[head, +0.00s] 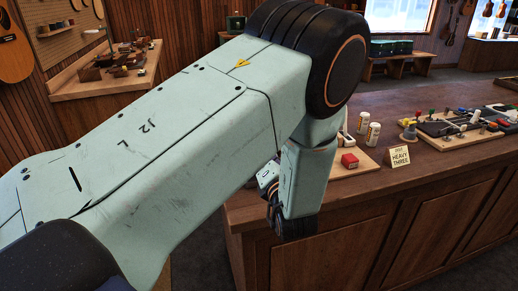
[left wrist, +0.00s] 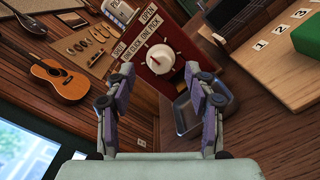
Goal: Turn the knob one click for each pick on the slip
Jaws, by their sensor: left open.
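In the left wrist view a round white knob (left wrist: 161,59) sits on a dark red panel (left wrist: 192,75) lettered SHUT, OPEN and ONE CLICK ONE PICK. The picture is tilted. My left gripper (left wrist: 161,82) is open and empty; the knob shows beyond its fingertips, between them, with no visible contact. A small card reading HEAVY THREE (head: 397,156) stands on the counter in the head view. In the head view my left arm crosses the picture and bends down at the counter's front edge; it hides the knob, and the fingers cannot be made out. My right gripper is not in view.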

